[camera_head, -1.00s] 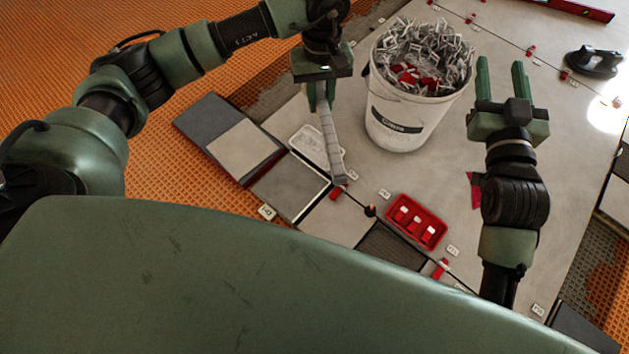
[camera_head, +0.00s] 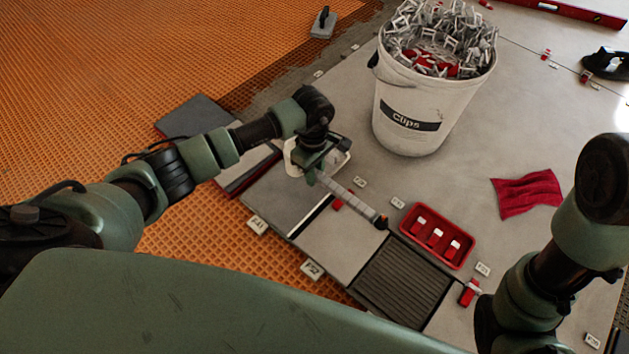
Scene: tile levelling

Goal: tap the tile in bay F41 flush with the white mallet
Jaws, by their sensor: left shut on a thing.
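My left gripper (camera_head: 312,176) is shut on the grey, banded handle (camera_head: 345,193) of what looks like the mallet. Below the gripper are a smooth dark grey tile (camera_head: 285,198) and a lighter grey tile (camera_head: 338,244). Beside them lies a dark ribbed patch (camera_head: 405,282). White bay tags stand along the edges, such as a near tag (camera_head: 257,225) and another (camera_head: 312,270). Their print is too small to tell which bay is F41. My right gripper is not visible.
A white clips bucket (camera_head: 405,125) stands behind the tiles. A red tray (camera_head: 437,236) with small pieces sits right of them, with a red cloth (camera_head: 528,193) beyond. Open floor lies around the bucket.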

